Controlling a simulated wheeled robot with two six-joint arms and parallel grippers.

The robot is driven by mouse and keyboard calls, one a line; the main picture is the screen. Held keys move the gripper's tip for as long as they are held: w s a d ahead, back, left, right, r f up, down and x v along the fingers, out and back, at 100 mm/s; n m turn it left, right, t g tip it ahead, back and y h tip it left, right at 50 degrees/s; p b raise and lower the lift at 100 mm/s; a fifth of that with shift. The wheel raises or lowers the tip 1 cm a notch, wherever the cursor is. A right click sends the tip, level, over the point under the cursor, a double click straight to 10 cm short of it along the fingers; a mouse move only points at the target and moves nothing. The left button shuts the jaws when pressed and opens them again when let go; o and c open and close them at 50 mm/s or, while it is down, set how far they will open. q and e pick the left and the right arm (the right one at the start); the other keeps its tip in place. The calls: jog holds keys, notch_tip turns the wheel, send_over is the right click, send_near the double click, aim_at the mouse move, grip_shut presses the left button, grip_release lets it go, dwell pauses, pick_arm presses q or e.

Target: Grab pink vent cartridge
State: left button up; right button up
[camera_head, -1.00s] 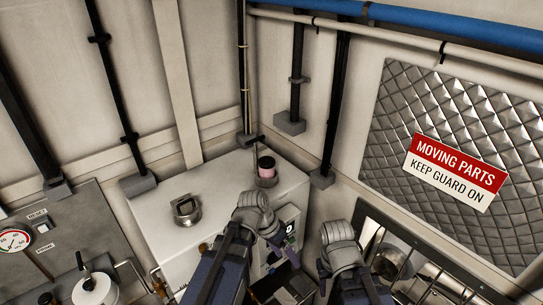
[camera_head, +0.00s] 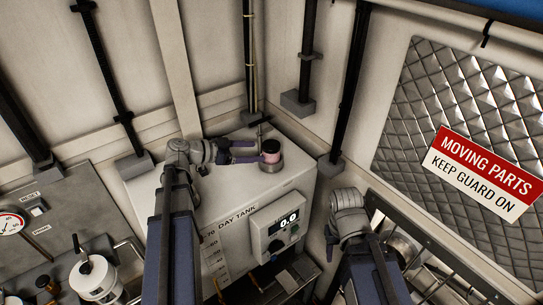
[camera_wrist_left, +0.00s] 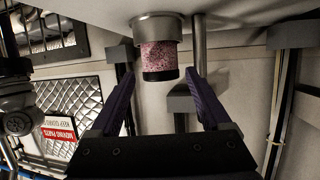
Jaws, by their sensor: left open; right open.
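The pink vent cartridge (camera_head: 271,154) has a dark cap and stands upright in a metal collar on top of the white day tank. It also shows in the left wrist view (camera_wrist_left: 160,56), where the picture has it upside down, dark cap lowest. My left gripper (camera_head: 257,151) is open and level over the tank top, its fingers pointing at the cartridge. In the left wrist view the cartridge lies between the lines of the two fingers, around their tips, with a visible gap on each side. My right arm shows at lower right, but its gripper is not visible.
The day tank (camera_head: 240,206) carries a panel (camera_head: 278,222) reading 0.0 on its front. A thin upright rod (camera_wrist_left: 198,45) stands close beside the cartridge. Black pipes (camera_head: 350,85) run up the walls behind. A quilted guard panel with a red sign (camera_head: 485,160) is at right.

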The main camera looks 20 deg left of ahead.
aim_at(265, 151)
pick_arm(q)
jog(key=b+x, duration=0.1)
jog(key=x, duration=0.3)
jog(key=shift+w+d+f, duration=0.1)
jog(key=shift+w+f, duration=0.05)
jog(key=shift+w+d, duration=0.15)
jog(key=shift+d, duration=0.15)
jog(key=x, duration=0.2)
jog(key=b+x, duration=0.1)
jog(key=x, duration=0.2)
jog(key=shift+w+d, duration=0.15)
jog(key=shift+w, duration=0.1)
jog(key=shift+r, duration=0.25)
jog(key=shift+s, duration=0.1)
jog(key=c, duration=1.2)
jog(key=shift+o, duration=0.2)
jog(key=shift+r, duration=0.2)
